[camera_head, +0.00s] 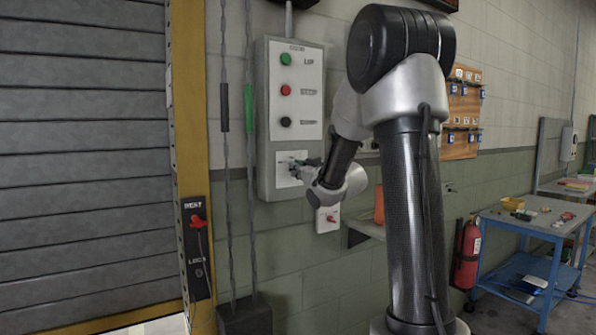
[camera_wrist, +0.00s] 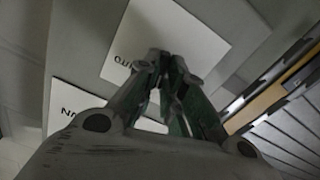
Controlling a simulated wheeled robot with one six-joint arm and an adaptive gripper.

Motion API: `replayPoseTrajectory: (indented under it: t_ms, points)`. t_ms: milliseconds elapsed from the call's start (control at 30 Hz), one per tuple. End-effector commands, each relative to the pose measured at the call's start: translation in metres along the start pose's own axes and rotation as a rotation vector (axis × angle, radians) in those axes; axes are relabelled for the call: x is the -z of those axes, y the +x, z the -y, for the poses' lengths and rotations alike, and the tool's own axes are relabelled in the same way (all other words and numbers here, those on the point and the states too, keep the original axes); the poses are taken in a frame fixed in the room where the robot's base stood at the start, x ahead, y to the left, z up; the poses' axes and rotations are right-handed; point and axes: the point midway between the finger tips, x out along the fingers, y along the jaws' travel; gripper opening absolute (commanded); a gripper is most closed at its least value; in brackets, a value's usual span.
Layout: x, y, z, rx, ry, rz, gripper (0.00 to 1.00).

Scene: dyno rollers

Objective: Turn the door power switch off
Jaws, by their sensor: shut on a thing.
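The grey control box (camera_head: 264,120) is fixed to the wall right of the roller door. A white switch plate (camera_head: 283,180) is on its lower part; I take it to be the door power switch. My gripper (camera_head: 297,166) is at this plate, with its fingers shut on the switch lever, which they hide. In the wrist view my fingertips (camera_wrist: 166,60) meet in front of a white label plate (camera_wrist: 190,28) with partly covered lettering. A second white plate (camera_wrist: 68,97) shows at the left. I cannot read the switch's position.
Green, red and black buttons (camera_head: 287,90) sit above on the box. A plate with a red switch (camera_head: 328,219) is below right of it. Cords hang left of the box, beside the door post (camera_head: 188,130). A fire extinguisher (camera_head: 467,254) and blue workbench (camera_head: 540,219) stand at the right.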

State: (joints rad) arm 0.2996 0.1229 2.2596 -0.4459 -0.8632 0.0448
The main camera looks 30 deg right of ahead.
Motion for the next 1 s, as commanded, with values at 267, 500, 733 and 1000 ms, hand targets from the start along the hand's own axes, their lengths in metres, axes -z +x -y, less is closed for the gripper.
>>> replayPoseTrajectory:
  t_ms: [267, 500, 733, 1000]
  points:
    - [-0.001, -0.0002, -0.0009, 0.0, 0.167, 0.002, 0.0]
    - [-0.0012, -0.0002, -0.0013, 0.0, 0.24, 0.002, 0.0]
    - [-0.0013, -0.0002, -0.0015, 0.0, 0.258, 0.003, 0.0]
    - [-0.0014, -0.0003, -0.0015, 0.0, 0.258, 0.003, 0.0]
